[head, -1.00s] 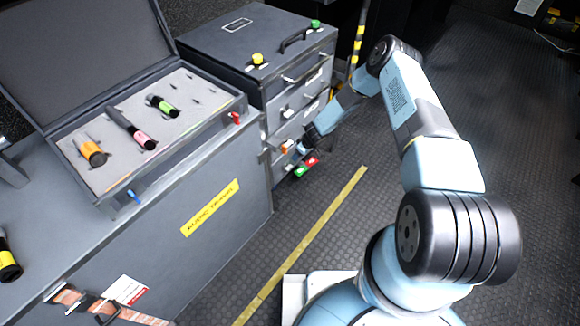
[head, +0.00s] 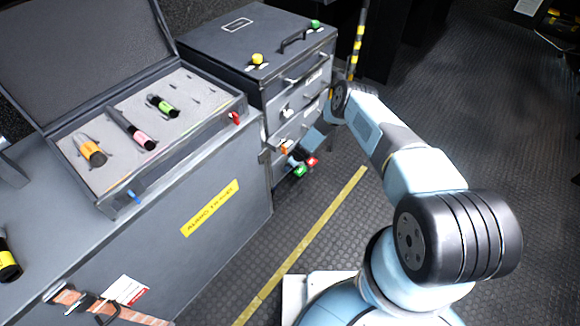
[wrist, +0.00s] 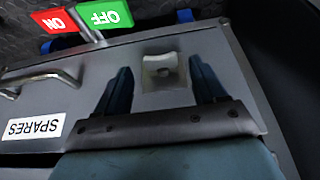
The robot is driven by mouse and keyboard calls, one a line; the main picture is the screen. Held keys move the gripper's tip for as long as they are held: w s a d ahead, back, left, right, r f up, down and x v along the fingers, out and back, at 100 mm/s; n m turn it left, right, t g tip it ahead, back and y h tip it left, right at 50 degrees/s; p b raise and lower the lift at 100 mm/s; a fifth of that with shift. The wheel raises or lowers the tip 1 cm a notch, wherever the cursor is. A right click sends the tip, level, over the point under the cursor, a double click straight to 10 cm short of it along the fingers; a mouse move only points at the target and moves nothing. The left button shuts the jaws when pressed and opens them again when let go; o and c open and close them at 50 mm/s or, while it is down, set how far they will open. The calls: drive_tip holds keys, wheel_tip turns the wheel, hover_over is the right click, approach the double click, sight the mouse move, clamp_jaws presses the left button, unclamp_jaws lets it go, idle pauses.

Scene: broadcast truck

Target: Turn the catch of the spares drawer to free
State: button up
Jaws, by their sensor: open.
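The spares drawer shows in the wrist view with its white SPARES label (wrist: 32,128) and a bar handle (wrist: 42,80) at the left. Its catch (wrist: 160,72) is a pale square plate with a small raised knob, right of the handle. My gripper (wrist: 160,65) is open, its two dark blue fingers on either side of the catch, with nothing held. I cannot tell whether the fingers touch the drawer face or which way the catch is turned. In the head view my gripper (head: 296,160) is small, low at the drawer cabinet's front; the catch cannot be made out there.
A red ON plate (wrist: 54,21) and green OFF plate (wrist: 105,14) sit beside the drawer edge in the wrist view. The grey cabinet (head: 222,62) stands behind a case bench with an open foam case (head: 112,188). Clear floor lies to the right.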

drive_tip(key=shift+x, duration=0.9)
drive_tip(key=shift+c, duration=0.2)
